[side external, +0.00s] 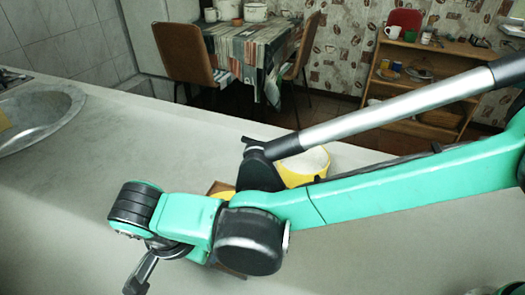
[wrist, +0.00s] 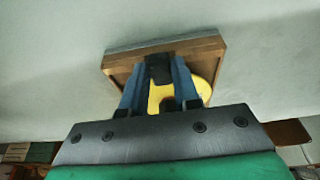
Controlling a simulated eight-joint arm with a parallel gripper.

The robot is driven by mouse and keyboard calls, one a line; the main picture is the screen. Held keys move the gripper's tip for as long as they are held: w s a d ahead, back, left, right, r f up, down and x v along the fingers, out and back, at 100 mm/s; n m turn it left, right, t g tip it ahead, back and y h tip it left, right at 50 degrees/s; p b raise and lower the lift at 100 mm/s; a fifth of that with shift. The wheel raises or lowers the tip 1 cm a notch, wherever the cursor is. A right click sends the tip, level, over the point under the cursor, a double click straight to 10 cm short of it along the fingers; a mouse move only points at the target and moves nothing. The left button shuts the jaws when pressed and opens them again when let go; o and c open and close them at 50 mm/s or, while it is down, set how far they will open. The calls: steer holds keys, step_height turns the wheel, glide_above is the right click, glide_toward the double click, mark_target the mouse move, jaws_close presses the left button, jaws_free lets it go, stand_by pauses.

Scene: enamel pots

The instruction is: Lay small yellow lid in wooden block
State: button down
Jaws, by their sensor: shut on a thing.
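The small yellow lid (wrist: 205,90) shows between and beside my gripper's blue fingers in the wrist view. My gripper (wrist: 162,70) is shut on the lid, with a dark piece between the fingertips. The wooden block (wrist: 122,67) lies behind the lid there, and the lid overlaps its right part. I cannot tell whether the lid touches the block. In the side view a strip of the wooden block (side external: 219,187) and a little yellow (side external: 225,195) show past my arm. My arm hides the fingers and most of the block there.
A yellow pot with a pale inside (side external: 305,166) stands on the grey counter (side external: 75,190), just behind my arm. A round metal sink (side external: 40,118) is at the far left. The counter's left middle is clear. A table with chairs and a shelf stand beyond the counter.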

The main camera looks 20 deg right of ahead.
steer(key=shift+f, duration=0.25)
steer(key=c, duration=0.6)
jaws_free()
steer(key=shift+o, duration=0.2)
steer(key=shift+r, duration=0.1)
steer(key=d+v, duration=0.1)
steer(key=v, duration=0.4)
steer(key=w+d+r+n+y, duration=0.1)
steer(key=w+d+r+n, duration=0.15)
steer(key=d, duration=0.45)
steer(key=w+d+r+n+y, duration=0.1)
steer(key=w+d+r, duration=0.25)
steer(key=d, duration=0.25)
steer(key=s+d+n+t, duration=0.2)
steer(key=s+d, duration=0.1)
steer(key=d, duration=0.6)
steer(key=s+d+n+t, duration=0.2)
steer(key=s+d+n, duration=0.1)
steer(key=d, duration=0.7)
steer(key=shift+d+f+t, duration=0.25)
steer(key=shift+f+t, duration=0.05)
steer(key=shift+t, duration=0.1)
